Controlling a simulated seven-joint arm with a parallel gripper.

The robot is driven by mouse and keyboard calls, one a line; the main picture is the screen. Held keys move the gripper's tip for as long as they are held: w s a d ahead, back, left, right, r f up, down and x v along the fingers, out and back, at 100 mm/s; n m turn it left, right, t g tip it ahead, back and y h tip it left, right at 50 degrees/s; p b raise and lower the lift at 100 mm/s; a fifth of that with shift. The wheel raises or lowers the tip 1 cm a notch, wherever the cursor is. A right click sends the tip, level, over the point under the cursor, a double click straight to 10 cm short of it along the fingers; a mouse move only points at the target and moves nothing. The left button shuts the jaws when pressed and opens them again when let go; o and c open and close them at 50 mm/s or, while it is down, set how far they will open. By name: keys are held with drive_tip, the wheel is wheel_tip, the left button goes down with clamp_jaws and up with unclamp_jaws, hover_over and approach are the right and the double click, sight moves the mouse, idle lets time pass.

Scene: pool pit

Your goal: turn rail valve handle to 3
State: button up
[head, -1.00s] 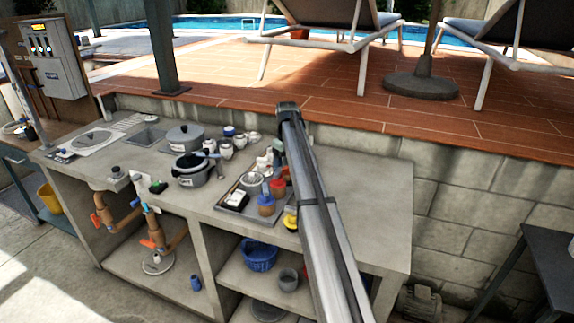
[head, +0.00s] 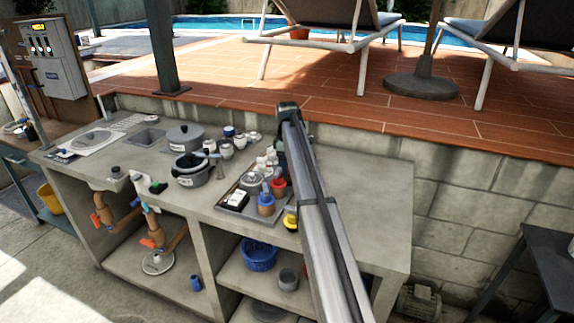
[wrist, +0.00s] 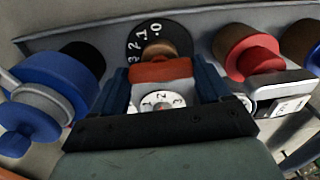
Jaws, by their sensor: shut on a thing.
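In the wrist view my gripper (wrist: 162,76) has its two blue fingers on either side of an orange-red handle (wrist: 160,70) and is shut on it. Behind the handle is a brown hub in front of a black dial (wrist: 140,36) with white numbers 0, 1, 2 and 3. A smaller white dial (wrist: 162,101) marked 1, 2, 3 shows between the fingers, nearer the palm. I cannot tell which number the handle points to. In the head view my own arm hides the handle and the gripper.
In the wrist view a blue round knob (wrist: 52,85) is left of the gripper and a red knob (wrist: 250,58) is right. In the head view a tray (head: 232,212) with small items lies beside my arm on the grey counter (head: 375,210). The counter's right end is clear.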

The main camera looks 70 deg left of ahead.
idle(0.3)
drive_tip(key=o, duration=1)
drive_tip(key=shift+r, duration=0.1)
wheel_tip(320, 180, up, 14)
drive_tip(key=shift+f, duration=0.15)
idle(0.3)
